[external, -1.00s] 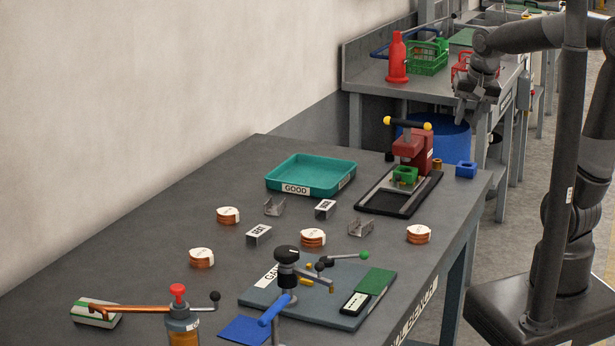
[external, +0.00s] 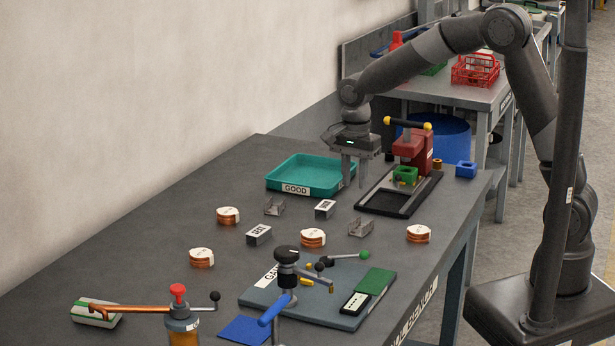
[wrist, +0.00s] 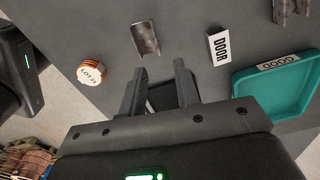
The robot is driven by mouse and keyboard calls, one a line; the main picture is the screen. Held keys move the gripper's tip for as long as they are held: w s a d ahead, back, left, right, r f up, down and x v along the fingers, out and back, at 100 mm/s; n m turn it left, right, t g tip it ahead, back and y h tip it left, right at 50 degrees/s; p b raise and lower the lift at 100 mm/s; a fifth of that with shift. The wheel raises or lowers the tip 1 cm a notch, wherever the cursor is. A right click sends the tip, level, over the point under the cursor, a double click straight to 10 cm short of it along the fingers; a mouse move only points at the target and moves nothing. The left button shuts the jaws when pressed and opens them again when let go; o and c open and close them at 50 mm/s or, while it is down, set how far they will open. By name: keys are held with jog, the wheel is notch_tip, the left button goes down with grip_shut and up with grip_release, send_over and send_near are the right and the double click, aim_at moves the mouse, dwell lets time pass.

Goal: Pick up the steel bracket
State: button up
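Two bare steel brackets lie on the dark bench. One bracket (external: 361,228) is right of the middle coil, and it appears in the wrist view (wrist: 146,38) just beyond my fingertips. The other bracket (external: 274,207) lies in front of the green tray, and what seems to be it shows at the wrist view's top edge (wrist: 291,8). Labelled pieces marked DOOR (external: 325,208) and apparently BELT (external: 259,235) lie nearby. My gripper (external: 355,181) is open and empty above the bench, by the tray's right end. Its spread fingers show in the wrist view (wrist: 157,73).
Several copper coils, one nearby (external: 418,234), sit around the brackets. The green GOOD tray (external: 312,161) and the red press (external: 411,151) on its black frame (external: 430,190) stand close to my gripper. A clamp fixture on a grey plate (external: 255,293) is nearer the front.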

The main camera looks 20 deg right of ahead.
send_near(361, 226)
jog(key=shift+a+f, duration=0.65)
jog(key=shift+a, duration=0.3)
jog(key=shift+s+f, duration=0.2)
jog(key=shift+f, duration=1.2)
jog(key=shift+s+f, duration=0.15)
jog(key=shift+f, duration=1.2)
jog(key=shift+c, duration=0.2)
grip_shut()
